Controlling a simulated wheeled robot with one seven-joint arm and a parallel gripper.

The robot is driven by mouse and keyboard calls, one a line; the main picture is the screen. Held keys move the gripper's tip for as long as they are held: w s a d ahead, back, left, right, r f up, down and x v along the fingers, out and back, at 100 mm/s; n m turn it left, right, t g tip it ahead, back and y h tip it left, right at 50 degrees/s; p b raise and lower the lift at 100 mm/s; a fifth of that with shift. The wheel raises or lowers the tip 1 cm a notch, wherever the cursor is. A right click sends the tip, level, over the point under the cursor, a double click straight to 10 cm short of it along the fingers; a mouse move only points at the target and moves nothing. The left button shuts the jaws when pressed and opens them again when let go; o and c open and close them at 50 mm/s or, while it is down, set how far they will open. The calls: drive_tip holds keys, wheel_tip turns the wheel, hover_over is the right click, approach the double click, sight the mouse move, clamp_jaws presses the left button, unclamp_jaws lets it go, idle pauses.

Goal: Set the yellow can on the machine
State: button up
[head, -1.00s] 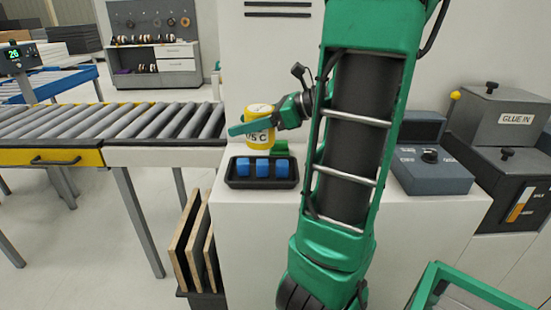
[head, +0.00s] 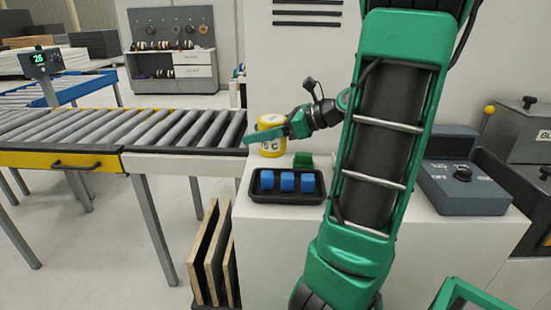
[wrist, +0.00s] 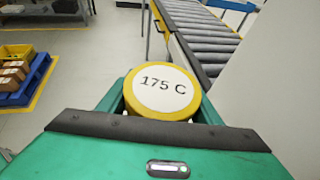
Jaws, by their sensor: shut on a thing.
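The yellow can (head: 271,150) has a white label with "175 C" on it. My gripper (head: 262,136) is shut around it at the back left of the white machine's top (head: 455,228), behind a black tray. The can looks upright, but I cannot tell whether its base touches the surface. In the wrist view the can's round white-and-yellow lid (wrist: 163,92) sits between my fingers, and its lower body is hidden.
The black tray (head: 287,197) holds blue blocks, with a green block (head: 303,160) behind it. A grey control box (head: 463,188) stands at the right of the top. A roller conveyor (head: 110,130) adjoins on the left. Boards (head: 212,255) lean below.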

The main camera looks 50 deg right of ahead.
drive_tip(key=w+d+f, duration=0.1)
drive_tip(key=w, duration=0.1)
drive_tip(key=w+d+f, duration=0.1)
drive_tip(key=w+f, duration=0.1)
drive_tip(key=w, duration=0.1)
drive_tip(key=w+d+f, duration=0.2)
drive_tip(key=shift+w+f, duration=0.15)
drive_tip(key=shift+w, duration=0.15)
drive_tip(key=shift+f, duration=1.9)
drive_tip(key=o, duration=1.4)
drive_tip(key=shift+f, duration=0.15)
drive_tip(key=v, duration=1.2)
drive_tip(key=shift+s, duration=0.1)
